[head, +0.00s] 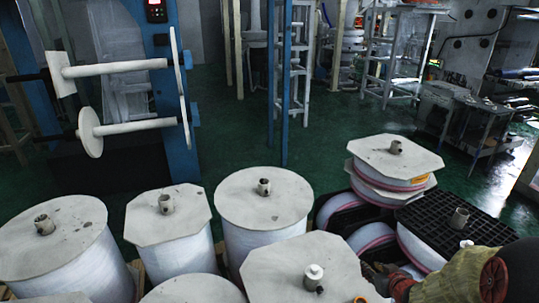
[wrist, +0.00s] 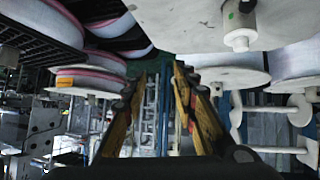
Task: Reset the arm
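My gripper (wrist: 160,76) shows in the wrist view with two worn yellow-and-black fingers spread apart. Nothing is between them, and the gap looks onto the floor and racks beyond. The wrist picture is upside down compared with the head view. In the head view, an olive, red-ringed and black shape at the bottom right corner appears to be part of my arm, low beside the spools; the fingers cannot be made out clearly there.
White flanged spools (head: 265,198) stand close together along the front. Stacked spools (head: 395,160) and a black grid pallet (head: 450,213) are at right. A blue machine with roller bars (head: 115,68) stands at left. Green floor (head: 255,135) is open behind the spools.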

